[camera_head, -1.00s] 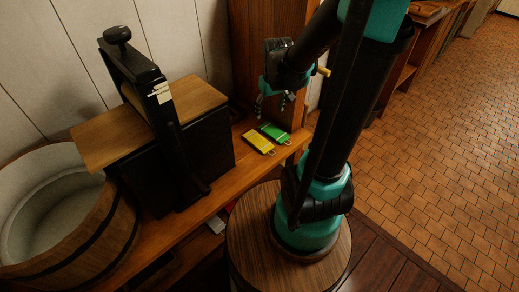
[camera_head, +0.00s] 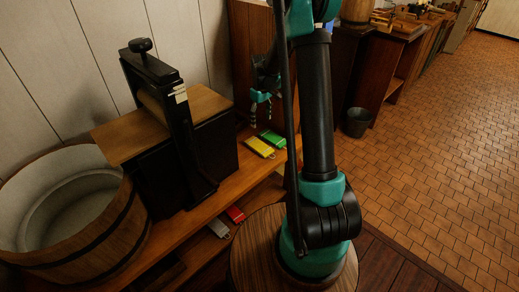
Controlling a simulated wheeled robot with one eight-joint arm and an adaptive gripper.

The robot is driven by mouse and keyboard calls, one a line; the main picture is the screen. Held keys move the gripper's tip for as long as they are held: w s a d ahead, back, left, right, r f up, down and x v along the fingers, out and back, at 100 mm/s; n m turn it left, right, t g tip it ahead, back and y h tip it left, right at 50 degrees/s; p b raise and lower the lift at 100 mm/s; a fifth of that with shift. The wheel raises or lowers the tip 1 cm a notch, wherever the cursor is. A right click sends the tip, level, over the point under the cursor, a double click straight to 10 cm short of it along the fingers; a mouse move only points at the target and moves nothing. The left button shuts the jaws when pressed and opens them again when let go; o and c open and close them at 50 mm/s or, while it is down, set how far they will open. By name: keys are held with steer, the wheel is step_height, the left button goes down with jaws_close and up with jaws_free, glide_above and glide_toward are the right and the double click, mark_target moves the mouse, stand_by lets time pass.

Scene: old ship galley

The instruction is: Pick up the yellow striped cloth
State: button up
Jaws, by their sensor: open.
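The yellow cloth (camera_head: 260,147) lies flat and folded on the wooden bench, with a small loop at its right end. Its stripes are too small to make out. A green cloth (camera_head: 273,138) lies close behind it to the right. My gripper (camera_head: 261,112) points down with its fingers apart, empty, and appears above and behind the yellow cloth. How high it is cannot be told. My arm hides part of the bench just right of the green cloth.
A black mangle with a wooden top (camera_head: 128,139) stands left of the cloths, beside a wooden tub (camera_head: 120,222). A red item (camera_head: 235,214) and a grey item (camera_head: 219,228) lie on a lower shelf. A dark bucket (camera_head: 357,122) stands on the tiled floor.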

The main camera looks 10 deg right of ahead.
mark_target(260, 146)
steer(key=f, duration=1.5)
steer(key=shift+a, duration=0.2)
steer(key=c, duration=0.9)
steer(key=shift+c, duration=0.2)
steer(key=shift+r, duration=0.1)
